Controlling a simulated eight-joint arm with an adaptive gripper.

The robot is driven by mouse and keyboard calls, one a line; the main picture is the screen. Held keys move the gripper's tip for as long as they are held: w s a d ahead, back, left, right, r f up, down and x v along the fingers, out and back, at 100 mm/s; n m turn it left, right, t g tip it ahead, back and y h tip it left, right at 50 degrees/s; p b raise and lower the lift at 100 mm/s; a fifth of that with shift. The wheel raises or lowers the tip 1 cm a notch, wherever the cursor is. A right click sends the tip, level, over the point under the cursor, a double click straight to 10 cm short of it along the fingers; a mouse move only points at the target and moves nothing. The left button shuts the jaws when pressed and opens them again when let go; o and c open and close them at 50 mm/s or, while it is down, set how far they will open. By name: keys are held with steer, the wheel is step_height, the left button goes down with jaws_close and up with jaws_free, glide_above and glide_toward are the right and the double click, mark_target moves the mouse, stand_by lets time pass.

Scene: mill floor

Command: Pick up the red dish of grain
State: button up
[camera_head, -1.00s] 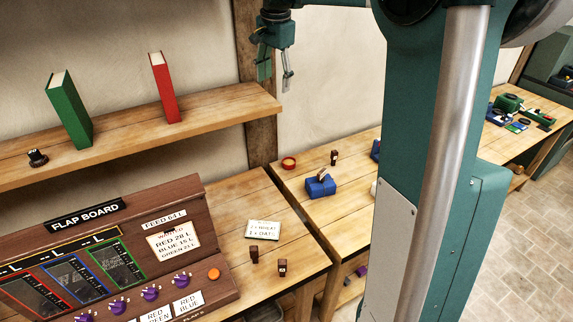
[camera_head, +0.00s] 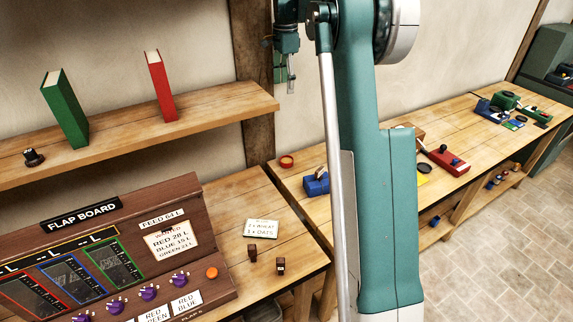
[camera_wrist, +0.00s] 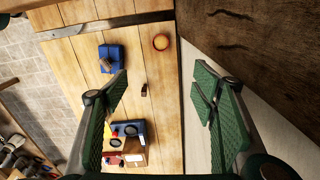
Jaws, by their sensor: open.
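The red dish (camera_head: 287,161) is small and round. It sits on the wooden table near its back left corner, by the wall post. In the wrist view the dish (camera_wrist: 161,42) shows at the upper middle, with a tan inside. My gripper (camera_head: 286,84) hangs above and behind the table in the head view, clear of the dish. In the wrist view my gripper (camera_wrist: 160,80) has its green fingers wide apart with nothing between them. The dish lies beyond the fingertips there.
A blue block-like thing with a handle (camera_head: 316,184) stands right of the dish. It also shows in the wrist view (camera_wrist: 110,58), near a small dark peg (camera_wrist: 144,90). A wooden shelf (camera_head: 200,108) with a red and a green book is at left.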

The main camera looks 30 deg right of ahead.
glide_toward(287, 160)
steer(key=shift+s+a+r, duration=0.25)
steer(key=shift+s+a, duration=0.6)
steer(key=shift+s, duration=0.3)
steer(key=shift+f, duration=1.3)
steer(key=shift+f, duration=0.1)
steer(key=shift+f, duration=2.5)
steer(key=shift+c, duration=0.3)
steer(key=c, duration=1)
